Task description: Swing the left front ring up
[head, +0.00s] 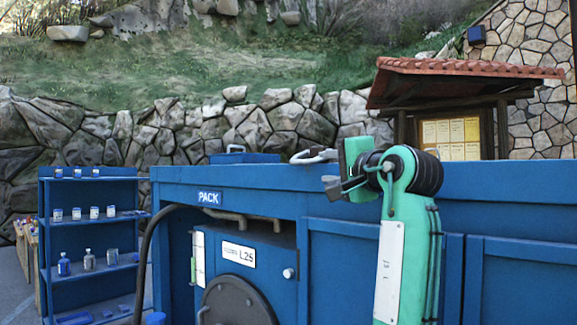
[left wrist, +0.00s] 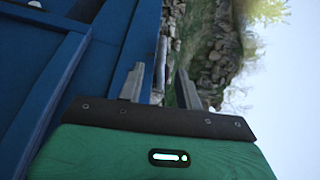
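A pale grey ring-like fitting (head: 315,155) lies low on the top edge of the blue PACK cabinet (head: 260,181), in the middle of the head view. I cannot tell whether it is the left front ring. My left gripper (head: 338,187) is just right of it and slightly lower, in front of the cabinet's top edge. In the left wrist view its two grey fingers (left wrist: 160,70) stand apart with nothing held between them. The blue cabinet (left wrist: 105,60) fills the left of that view. No ring can be made out there. My right gripper is out of view.
A blue case (head: 243,157) stands on the cabinet top at the left. Dark pipes (head: 210,215) run along the cabinet front. A blue shelf rack (head: 90,196) with bottles and jars stands at the left. A roofed notice board (head: 450,136) stands behind the cabinet.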

